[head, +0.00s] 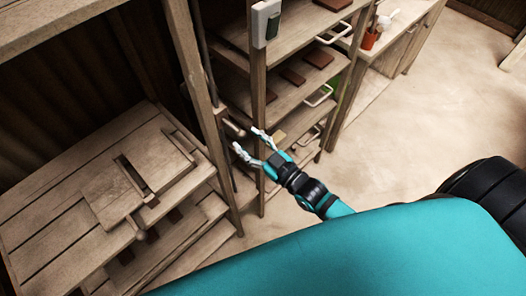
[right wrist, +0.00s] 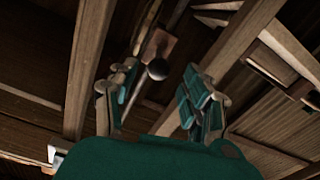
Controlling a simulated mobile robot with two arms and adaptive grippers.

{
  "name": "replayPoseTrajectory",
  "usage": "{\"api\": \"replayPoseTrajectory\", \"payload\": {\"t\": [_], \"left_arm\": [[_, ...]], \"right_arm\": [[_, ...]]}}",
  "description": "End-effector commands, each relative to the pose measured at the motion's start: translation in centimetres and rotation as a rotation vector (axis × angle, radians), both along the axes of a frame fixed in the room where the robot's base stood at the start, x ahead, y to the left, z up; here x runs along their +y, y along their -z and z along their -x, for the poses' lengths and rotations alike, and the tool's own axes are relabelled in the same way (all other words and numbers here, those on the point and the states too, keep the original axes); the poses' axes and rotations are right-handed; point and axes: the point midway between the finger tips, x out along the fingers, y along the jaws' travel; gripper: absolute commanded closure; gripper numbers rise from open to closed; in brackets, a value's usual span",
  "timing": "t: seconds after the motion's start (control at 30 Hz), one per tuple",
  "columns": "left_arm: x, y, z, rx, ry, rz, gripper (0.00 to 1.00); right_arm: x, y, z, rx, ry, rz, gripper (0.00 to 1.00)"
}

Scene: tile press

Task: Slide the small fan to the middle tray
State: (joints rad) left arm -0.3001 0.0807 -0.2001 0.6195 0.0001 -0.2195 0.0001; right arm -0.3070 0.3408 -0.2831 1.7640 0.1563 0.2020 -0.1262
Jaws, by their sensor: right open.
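A wooden rack holds several stacked trays with pale handles. One tray (head: 285,97) at mid-height carries dark brown tiles (head: 293,76) and has a handle (head: 319,96) at its right edge. I cannot make out a small fan for certain in either view. My right gripper (head: 246,139) is open at the left side of the rack, its fingers pointing toward a round-ended knob (head: 234,129). In the right wrist view a dark round knob (right wrist: 158,69) shows between the open fingers, apart from them. My left gripper is out of view.
A slatted wooden bench (head: 60,195) with a slotted panel fills the left. A counter at the upper right holds a red pot (head: 369,39) and a small white item (head: 387,19). The floor (head: 430,110) at right is clear.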

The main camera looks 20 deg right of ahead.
Motion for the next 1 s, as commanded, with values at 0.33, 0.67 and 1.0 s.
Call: {"api": "replayPoseTrajectory", "payload": {"t": [0.33, 0.67, 1.0], "left_arm": [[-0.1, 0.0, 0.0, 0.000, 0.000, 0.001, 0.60], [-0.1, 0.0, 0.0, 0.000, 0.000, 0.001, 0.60], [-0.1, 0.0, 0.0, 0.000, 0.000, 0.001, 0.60]], "right_arm": [[-1.8, 0.0, 5.4, 0.002, -0.002, 0.001, 0.51], [-2.0, 0.0, 5.9, -0.001, -0.001, 0.001, 0.51], [-2.0, 0.1, 5.9, 0.001, -0.001, 0.000, 0.51]]}}
